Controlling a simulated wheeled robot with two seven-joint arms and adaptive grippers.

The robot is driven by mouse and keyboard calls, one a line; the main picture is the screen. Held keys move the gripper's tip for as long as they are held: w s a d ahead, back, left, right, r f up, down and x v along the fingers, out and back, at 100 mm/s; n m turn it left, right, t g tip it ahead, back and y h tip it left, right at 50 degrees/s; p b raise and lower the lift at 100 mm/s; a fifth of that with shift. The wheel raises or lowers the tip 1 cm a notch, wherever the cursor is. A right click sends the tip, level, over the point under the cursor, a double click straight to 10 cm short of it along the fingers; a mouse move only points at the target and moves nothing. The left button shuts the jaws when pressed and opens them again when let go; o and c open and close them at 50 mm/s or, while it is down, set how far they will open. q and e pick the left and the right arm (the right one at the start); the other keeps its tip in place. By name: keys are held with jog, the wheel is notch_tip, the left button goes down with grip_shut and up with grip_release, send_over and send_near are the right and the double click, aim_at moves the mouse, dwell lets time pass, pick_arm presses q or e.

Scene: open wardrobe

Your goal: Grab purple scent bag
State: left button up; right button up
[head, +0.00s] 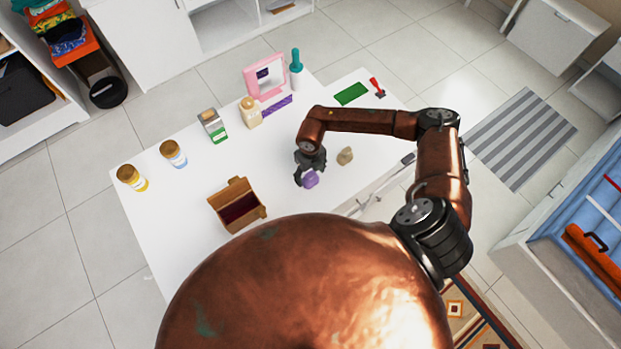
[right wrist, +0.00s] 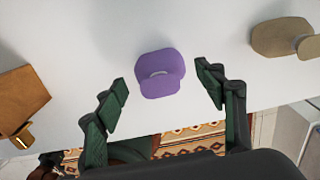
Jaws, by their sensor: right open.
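The purple scent bag (head: 311,180) lies on the white table near its front edge. In the right wrist view the purple scent bag (right wrist: 160,74) sits just beyond and between the fingertips. My right gripper (head: 301,178) is over it, pointing down. In the right wrist view my right gripper (right wrist: 163,85) is open, with its two green-padded fingers spread left and right of the bag. I see no contact between fingers and bag. My left gripper is not in view.
A beige scent bag (head: 345,156) lies to the right of the purple one. An open brown box (head: 237,205) stands to the left. Jars, bottles and a pink-framed mirror (head: 264,78) line the table's back side. White table surface (head: 180,215) is clear at the left front.

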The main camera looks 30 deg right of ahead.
jog(key=shift+c, duration=0.2)
jog(key=c, duration=1.1)
jog(key=shift+r, duration=0.1)
